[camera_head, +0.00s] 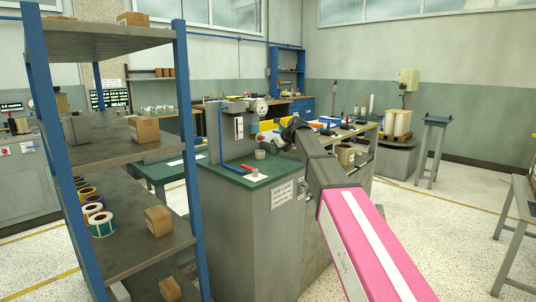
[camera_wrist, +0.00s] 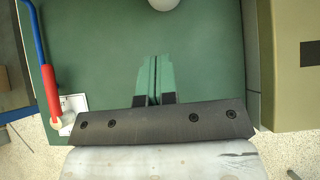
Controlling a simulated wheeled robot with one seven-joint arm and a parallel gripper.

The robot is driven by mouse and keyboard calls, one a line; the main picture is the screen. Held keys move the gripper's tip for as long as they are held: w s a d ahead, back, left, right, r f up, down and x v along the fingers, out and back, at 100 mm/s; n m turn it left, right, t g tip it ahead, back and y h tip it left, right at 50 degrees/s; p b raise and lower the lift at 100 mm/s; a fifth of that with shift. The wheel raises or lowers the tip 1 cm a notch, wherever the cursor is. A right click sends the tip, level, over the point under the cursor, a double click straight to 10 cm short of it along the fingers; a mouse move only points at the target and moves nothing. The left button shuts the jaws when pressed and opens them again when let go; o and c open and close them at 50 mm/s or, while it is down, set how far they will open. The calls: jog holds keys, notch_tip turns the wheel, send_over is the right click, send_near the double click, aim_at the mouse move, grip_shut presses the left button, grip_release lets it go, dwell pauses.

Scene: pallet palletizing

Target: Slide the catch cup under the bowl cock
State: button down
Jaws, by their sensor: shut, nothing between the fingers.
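A small grey cup-like cylinder (camera_head: 260,154) stands on the green bench top (camera_head: 228,171) in the head view, in front of a grey upright unit (camera_head: 236,135) with a round gauge (camera_head: 260,107). I cannot make out the bowl cock. My gripper (camera_wrist: 154,58) shows in the wrist view with its two teal fingers together and nothing between them, over bare green surface. A pale rounded thing (camera_wrist: 164,4) is cut off at the top edge, beyond the fingertips; I cannot tell whether it is the cup. In the head view my dark wrist is right of the unit.
A blue lever with a red handle (camera_wrist: 50,92) lies left of my fingers, its end by a white plate (camera_wrist: 74,104). An olive box-like body (camera_wrist: 285,65) stands close on the right. A shelf rack (camera_head: 120,153) with boxes and rolls fills the left of the head view.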

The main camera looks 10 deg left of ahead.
jog(key=v, duration=0.6)
jog(key=shift+s+d, duration=0.1)
